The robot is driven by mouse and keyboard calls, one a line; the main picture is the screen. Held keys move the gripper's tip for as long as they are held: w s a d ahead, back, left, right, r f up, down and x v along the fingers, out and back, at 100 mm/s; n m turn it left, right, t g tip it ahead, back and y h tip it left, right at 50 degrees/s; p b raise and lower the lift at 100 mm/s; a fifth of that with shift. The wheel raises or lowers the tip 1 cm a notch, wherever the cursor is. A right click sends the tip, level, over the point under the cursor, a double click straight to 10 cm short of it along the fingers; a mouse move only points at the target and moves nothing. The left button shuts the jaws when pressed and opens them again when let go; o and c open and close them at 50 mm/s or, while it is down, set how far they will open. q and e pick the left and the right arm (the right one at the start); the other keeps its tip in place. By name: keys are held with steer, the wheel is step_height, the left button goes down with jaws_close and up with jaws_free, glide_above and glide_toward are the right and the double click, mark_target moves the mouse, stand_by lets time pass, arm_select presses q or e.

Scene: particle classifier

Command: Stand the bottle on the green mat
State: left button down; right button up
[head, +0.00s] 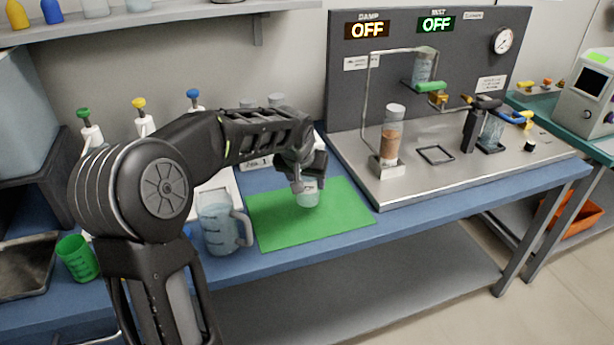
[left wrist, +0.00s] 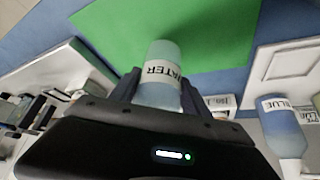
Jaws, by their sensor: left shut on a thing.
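The bottle (head: 308,194) is pale and translucent; in the left wrist view the bottle (left wrist: 162,62) shows a white label reading "WATER". My left gripper (head: 308,178) is shut on it, with a finger on each side. In the head view the bottle appears over the green mat (head: 345,222), inside its outline. The green mat (left wrist: 215,25) lies past the bottle's far end in the left wrist view. I cannot tell whether the bottle touches the mat. My right gripper is not in view.
A clear jug (head: 220,232) stands left of the mat, and a green beaker (head: 77,258) is farther left. The steel apparatus base (head: 440,170) borders the mat's right side. Spray bottles (head: 142,118) stand behind my arm. The mat's front and right are bare.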

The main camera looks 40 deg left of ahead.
mark_target(307, 189)
arm_select(q)
steer(key=shift+f, duration=1.4)
steer(key=shift+f, duration=0.1)
steer(key=shift+f, duration=0.1)
steer(key=c, duration=0.5)
jaws_free()
steer(key=shift+r, duration=0.25)
steer(key=v, duration=1.1)
steer(key=shift+s+d+r, duration=0.1)
steer(key=shift+s+r, duration=0.15)
steer(key=shift+r, duration=0.1)
